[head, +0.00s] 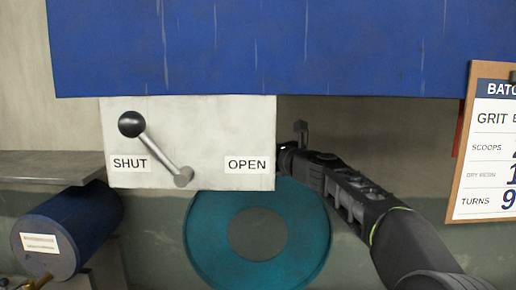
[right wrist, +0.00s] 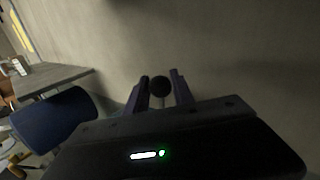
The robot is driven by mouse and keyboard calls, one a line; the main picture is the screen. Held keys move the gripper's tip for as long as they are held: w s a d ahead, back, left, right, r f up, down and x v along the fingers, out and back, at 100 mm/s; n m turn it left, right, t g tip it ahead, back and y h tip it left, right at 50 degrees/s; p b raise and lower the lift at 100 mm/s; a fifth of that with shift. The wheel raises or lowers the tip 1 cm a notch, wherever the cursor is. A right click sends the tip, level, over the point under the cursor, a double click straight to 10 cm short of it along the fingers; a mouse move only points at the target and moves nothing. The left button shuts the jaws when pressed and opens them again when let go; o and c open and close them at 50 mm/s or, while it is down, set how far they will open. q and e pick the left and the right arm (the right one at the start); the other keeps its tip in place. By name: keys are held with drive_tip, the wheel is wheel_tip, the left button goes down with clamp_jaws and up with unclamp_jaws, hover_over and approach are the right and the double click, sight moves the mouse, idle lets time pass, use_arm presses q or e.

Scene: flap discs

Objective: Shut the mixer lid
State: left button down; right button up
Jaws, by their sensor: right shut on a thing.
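A pale panel (head: 205,115) carries the labels SHUT on the left and OPEN on the right. Its metal lever (head: 160,152) has a black ball end (head: 131,124) and tilts up to the left, above SHUT. My right gripper (head: 288,157) is at the panel's right edge, far from that ball; its tips are hard to see. In the right wrist view, a dark round knob (right wrist: 161,87) shows between the fingers of my right gripper, which is shut on it. I cannot tell which part it belongs to. No lid is clearly recognizable. My left gripper is out of view.
A large blue surface (head: 270,48) spans the top. A teal disc (head: 207,240) with a grey centre is below the panel. A blue drum (head: 75,232) lies left, by a grey shelf (head: 45,166). A batch board (head: 480,165) hangs right, near my right arm.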

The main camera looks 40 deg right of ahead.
clamp_jaws()
idle(0.8)
